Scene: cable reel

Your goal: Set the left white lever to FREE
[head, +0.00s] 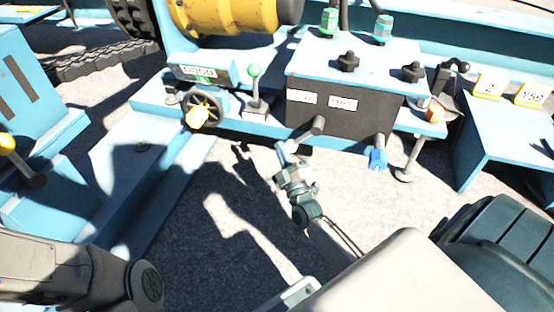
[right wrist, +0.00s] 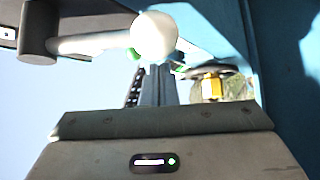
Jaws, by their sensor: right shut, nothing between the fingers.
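The left white lever has a dark round hub (head: 318,125) on the front of the dark valve box. In the right wrist view its white rod (right wrist: 90,43) runs from the hub (right wrist: 38,32) to a white ball knob (right wrist: 154,38). My right gripper (head: 284,152) is shut and empty, just below and left of the hub in the head view. In the right wrist view its closed fingertips (right wrist: 157,72) are right at the ball; I cannot tell whether they touch. The lever's label (head: 302,97) is too small to read. My left gripper is out of view.
A second hub with a blue handle (head: 377,160) is at the right of the box. A green-knobbed lever (head: 254,72) and a handwheel (head: 201,110) stand to the left. Black knobs (head: 348,61) top the box. The floor in front is open.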

